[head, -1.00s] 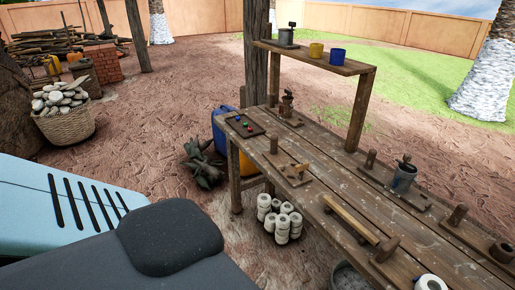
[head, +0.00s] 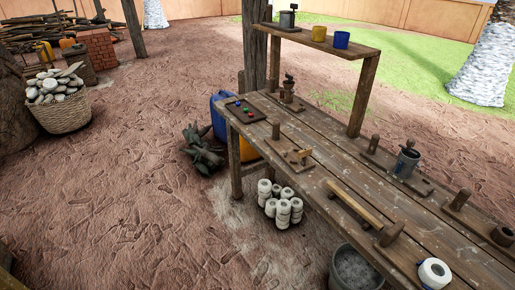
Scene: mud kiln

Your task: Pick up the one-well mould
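Several dark wooden boards with upright pegs lie on the workbench (head: 330,150); I cannot tell for sure which is the one-well mould. One board at the right edge (head: 477,219) has a peg and a round dark hollow piece. Another, near the bench's front, carries a long tan bar (head: 354,203) and a peg. A smaller board (head: 288,147) further left has a peg and a tan piece. A board at the back right (head: 383,164) carries a peg and a grey metal cup (head: 406,161). Neither of my grippers is in view.
A tray with coloured beads (head: 244,112) lies at the bench's far left end. A raised shelf (head: 325,42) holds cups and a pot. White rolls (head: 282,204) and a bucket (head: 354,270) stand beside the bench. The earth floor (head: 130,190) at left is mostly clear.

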